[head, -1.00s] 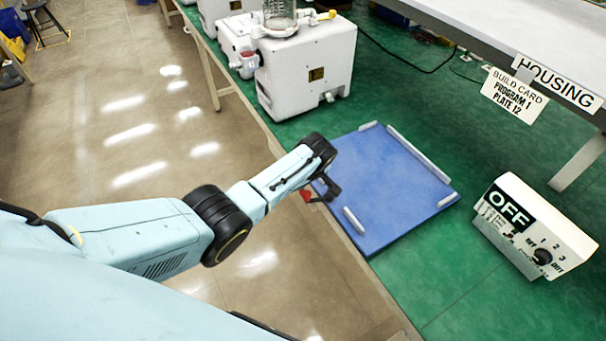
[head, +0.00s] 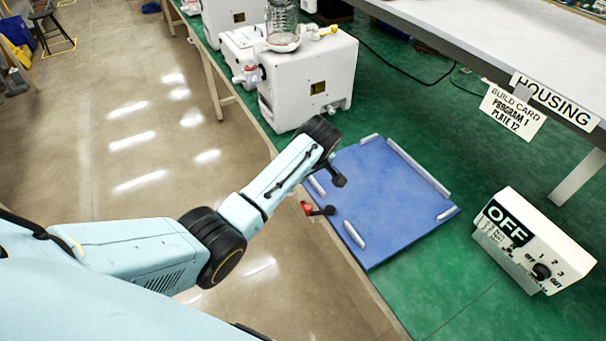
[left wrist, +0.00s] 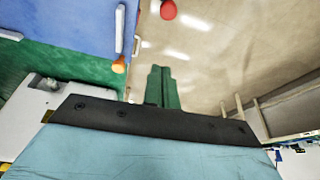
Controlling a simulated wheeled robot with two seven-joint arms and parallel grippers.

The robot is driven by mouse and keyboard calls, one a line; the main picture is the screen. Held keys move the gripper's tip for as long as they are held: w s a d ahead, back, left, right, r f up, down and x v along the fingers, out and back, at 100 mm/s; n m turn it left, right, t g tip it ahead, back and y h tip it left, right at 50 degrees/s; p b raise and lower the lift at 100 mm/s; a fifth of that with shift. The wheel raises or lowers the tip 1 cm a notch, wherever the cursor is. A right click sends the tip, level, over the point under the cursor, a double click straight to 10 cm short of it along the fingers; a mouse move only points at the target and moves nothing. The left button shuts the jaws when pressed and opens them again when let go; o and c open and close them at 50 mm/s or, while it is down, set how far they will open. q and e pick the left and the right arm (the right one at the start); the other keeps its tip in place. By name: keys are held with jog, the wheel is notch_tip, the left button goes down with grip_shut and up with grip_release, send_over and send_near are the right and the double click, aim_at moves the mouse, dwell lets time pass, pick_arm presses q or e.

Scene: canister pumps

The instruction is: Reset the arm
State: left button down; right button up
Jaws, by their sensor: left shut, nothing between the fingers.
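My left arm comes in from the left in the head view, its dark wrist end (head: 320,134) above the table edge beside the blue board. In the left wrist view my left gripper (left wrist: 163,72) shows as two dark green fingers, side by side and shut, with nothing between them. The floor lies behind them. In the head view I cannot make out the fingertips clearly. The blue board (head: 385,205) lies flat on the green table with pale bars along its edges. A red-tipped dark lever (head: 307,209) is at its left edge, apart from my arm. My right gripper is not in view.
A white canister pump (head: 305,85) with a glass jar (head: 282,22) stands just beyond my wrist. A white control box (head: 535,245) reading OFF is at the right. A grey shelf (head: 480,40) runs along the back. The floor (head: 120,100) left of the table is open.

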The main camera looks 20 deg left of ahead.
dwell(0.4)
